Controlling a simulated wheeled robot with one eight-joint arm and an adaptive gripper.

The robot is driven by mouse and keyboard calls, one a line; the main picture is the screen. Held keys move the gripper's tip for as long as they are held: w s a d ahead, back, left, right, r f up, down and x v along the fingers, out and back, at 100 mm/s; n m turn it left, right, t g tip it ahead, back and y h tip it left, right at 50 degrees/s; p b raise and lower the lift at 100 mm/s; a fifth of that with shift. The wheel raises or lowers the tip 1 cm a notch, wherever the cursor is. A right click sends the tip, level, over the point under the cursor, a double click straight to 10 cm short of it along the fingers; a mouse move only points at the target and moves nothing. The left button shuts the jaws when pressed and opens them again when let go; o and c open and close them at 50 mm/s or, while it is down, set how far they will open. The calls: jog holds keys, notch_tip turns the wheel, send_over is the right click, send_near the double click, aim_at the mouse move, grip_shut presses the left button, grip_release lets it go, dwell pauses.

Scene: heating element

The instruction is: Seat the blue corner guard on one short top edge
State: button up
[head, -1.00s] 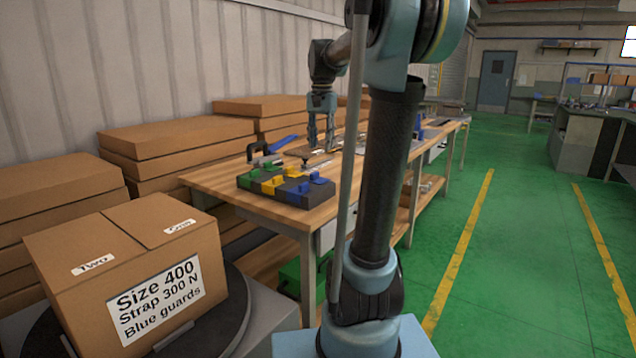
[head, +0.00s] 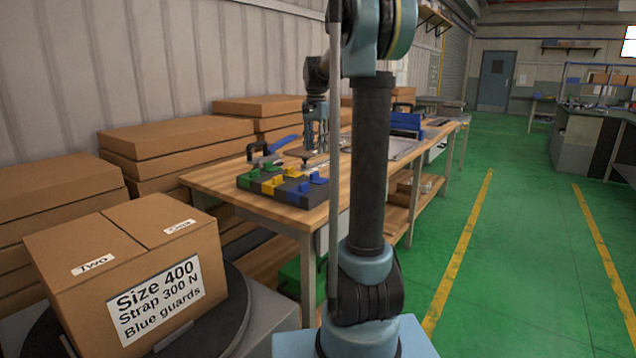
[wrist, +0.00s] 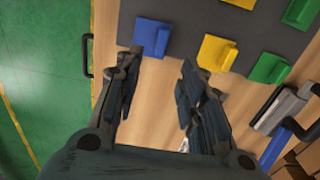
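The blue corner guards (head: 319,179) lie on a dark block tray (head: 291,199) on the workbench, with yellow and green guards in it. In the wrist view one blue guard (wrist: 151,36) sits at the left of the tray, just beyond my left fingertip. My gripper (wrist: 168,55) is open with nothing between its fingers, above the bare wood at the tray's edge. In the head view my gripper (head: 315,150) hangs over the bench behind the tray. The cardboard box (head: 125,270) stands at front left on a dark round turntable, labelled "Size 400, Strap 300 N, Blue guards".
A blue-handled tool (head: 272,147) lies behind the tray; metal tools also show at right in the wrist view (wrist: 283,108). Stacked flat cartons (head: 180,135) line the wall. The green floor (head: 520,230) at right is clear.

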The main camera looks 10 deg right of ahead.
aim_at(315, 172)
notch_tip(315, 172, down, 10)
jog(key=shift+a+f, duration=0.1)
jog(key=shift+a, duration=0.05)
dwell(0.5)
grip_shut()
